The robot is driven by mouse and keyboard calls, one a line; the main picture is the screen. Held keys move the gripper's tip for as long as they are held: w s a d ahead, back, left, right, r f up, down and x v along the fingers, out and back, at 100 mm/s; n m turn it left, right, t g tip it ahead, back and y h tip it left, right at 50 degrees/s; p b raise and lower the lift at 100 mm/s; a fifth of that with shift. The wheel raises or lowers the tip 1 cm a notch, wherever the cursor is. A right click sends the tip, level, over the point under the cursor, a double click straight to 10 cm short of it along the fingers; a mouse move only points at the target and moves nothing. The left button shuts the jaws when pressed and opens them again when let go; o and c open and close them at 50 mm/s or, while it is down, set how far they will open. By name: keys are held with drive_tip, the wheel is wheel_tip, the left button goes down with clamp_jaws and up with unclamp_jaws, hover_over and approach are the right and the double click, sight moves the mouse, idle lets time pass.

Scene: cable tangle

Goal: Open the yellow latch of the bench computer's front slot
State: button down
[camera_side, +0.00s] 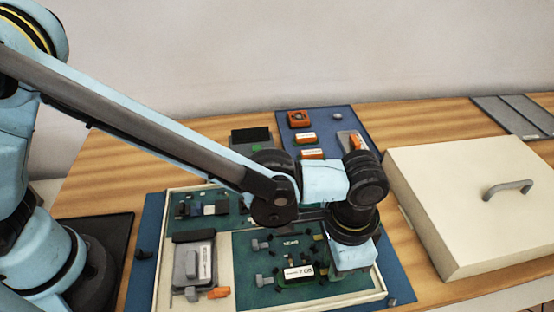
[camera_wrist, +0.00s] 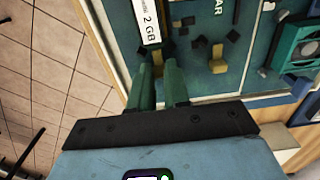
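The bench computer is a green board in a cream tray (camera_side: 170,290). In the wrist view, a memory module with a white "2 GB" label (camera_wrist: 148,22) sits at the top, left of centre. A small yellowish piece, seemingly the latch (camera_wrist: 167,46), shows at the module's near end, partly covered by my fingers. My gripper (camera_wrist: 158,68) has its two green fingers close together with a narrow gap, tips at that piece. Whether they touch or hold it is unclear. In the side view, my fingers are hidden behind my wrist, and the labelled module (camera_side: 298,272) lies left of it.
Another yellowish latch-like piece (camera_wrist: 218,60) stands right of my fingers, with a teal fan unit (camera_wrist: 298,45) farther right. A large cream lid with a grey handle (camera_side: 508,187) lies right of the tray. A blue mat (camera_side: 338,130) behind holds several orange parts.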

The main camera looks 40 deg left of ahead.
drive_tip(key=shift+d, duration=0.1)
drive_tip(key=shift+w+d, duration=0.3)
drive_tip(key=shift+w, duration=0.05)
drive_tip(key=c, duration=1.1)
unclamp_jaws()
wheel_tip(320, 180, up, 12)
drive_tip(key=shift+r, duration=0.1)
